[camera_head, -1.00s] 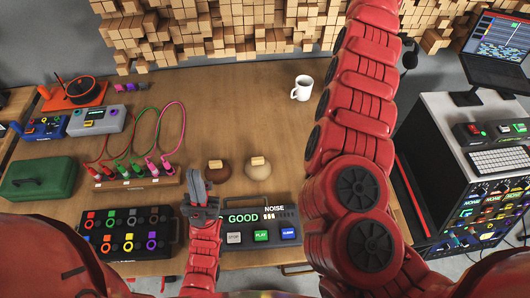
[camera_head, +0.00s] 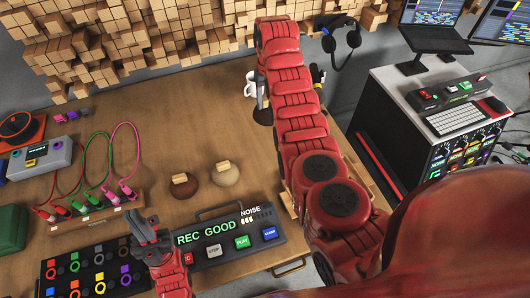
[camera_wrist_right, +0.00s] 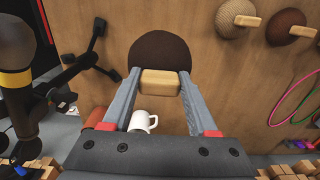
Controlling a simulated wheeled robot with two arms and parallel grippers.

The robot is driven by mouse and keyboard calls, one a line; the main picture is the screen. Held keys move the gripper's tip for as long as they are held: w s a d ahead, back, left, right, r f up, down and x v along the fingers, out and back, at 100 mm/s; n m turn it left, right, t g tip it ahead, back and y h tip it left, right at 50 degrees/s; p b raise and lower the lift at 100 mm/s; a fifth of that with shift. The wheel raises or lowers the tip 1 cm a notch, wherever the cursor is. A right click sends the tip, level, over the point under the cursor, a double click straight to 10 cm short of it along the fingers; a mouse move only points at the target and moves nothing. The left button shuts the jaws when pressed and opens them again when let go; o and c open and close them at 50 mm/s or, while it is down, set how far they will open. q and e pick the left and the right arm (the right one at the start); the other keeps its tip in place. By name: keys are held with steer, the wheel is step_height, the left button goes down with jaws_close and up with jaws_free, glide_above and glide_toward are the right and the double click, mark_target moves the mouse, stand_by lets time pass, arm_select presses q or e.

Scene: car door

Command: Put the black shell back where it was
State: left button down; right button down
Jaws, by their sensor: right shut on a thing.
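The black shell (camera_wrist_right: 160,45) is a dark dome with a wooden block handle (camera_wrist_right: 160,82). In the right wrist view my right gripper (camera_wrist_right: 157,84) is shut on this handle. In the head view the shell (camera_head: 263,116) shows as a dark shape beside my right arm, near the white mug; my right gripper (camera_head: 261,92) is partly hidden there. I cannot tell whether the shell touches the table. My left gripper (camera_head: 148,236) hangs by the left end of the recorder box; its jaw opening is unclear.
A brown shell (camera_head: 184,190) and a tan shell (camera_head: 226,176) sit on the wooden table (camera_head: 130,95). The white mug (camera_wrist_right: 143,121) stands close to my right gripper. The recorder box (camera_head: 228,238) is at the front. A black stand (camera_wrist_right: 75,65) is left in the wrist view.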

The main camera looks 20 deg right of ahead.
mark_target(266, 120)
steer(key=s+f, duration=0.1)
steer(key=f, duration=0.1)
steer(key=s+a+f, duration=0.1)
steer(key=f, duration=0.1)
steer(key=s+a+f+p, duration=0.1)
steer(key=f, duration=0.1)
steer(key=shift+s+f, duration=0.2)
steer(key=shift+s+a+f, duration=0.15)
steer(key=shift+s+f, duration=0.1)
steer(key=shift+f, duration=0.05)
step_height(266, 120, down, 10)
steer(key=shift+r+p, duration=0.25)
steer(key=shift+p, duration=0.4)
steer(key=shift+f, duration=0.2)
